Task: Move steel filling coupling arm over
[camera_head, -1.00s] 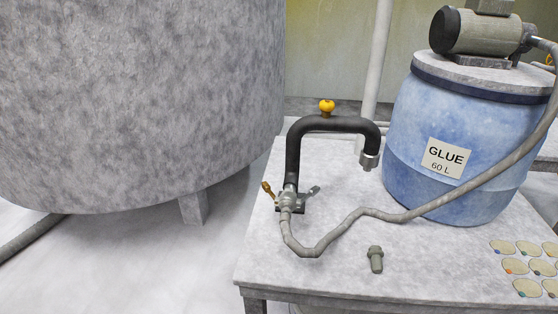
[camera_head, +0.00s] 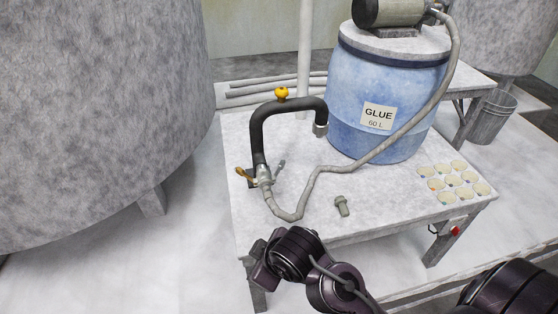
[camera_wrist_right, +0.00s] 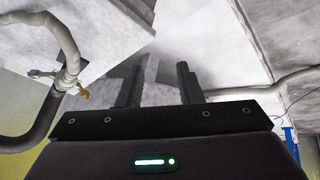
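The coupling arm, a black bent pipe (camera_head: 257,125), stands at the left of the table (camera_head: 390,197). It has a yellow knob (camera_head: 281,93) on top and a steel coupling end (camera_head: 321,129) hanging down at its right. A steel fitting (camera_head: 264,174) with a brass lever (camera_head: 244,174) sits at its foot. In the right wrist view the black pipe (camera_wrist_right: 38,122) shows at the left, upside down. My right gripper (camera_wrist_right: 158,78) has its two fingers apart, with nothing between them. It is low, in front of the table's near left corner, clear of the pipe. My left gripper is not in view.
A grey hose (camera_head: 345,167) runs from the fitting to a pump on the blue glue drum (camera_head: 360,85). A loose grey bolt-like piece (camera_head: 341,205) and several round pads lie on the table. A large grey tank (camera_head: 90,110) stands left, with open floor between.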

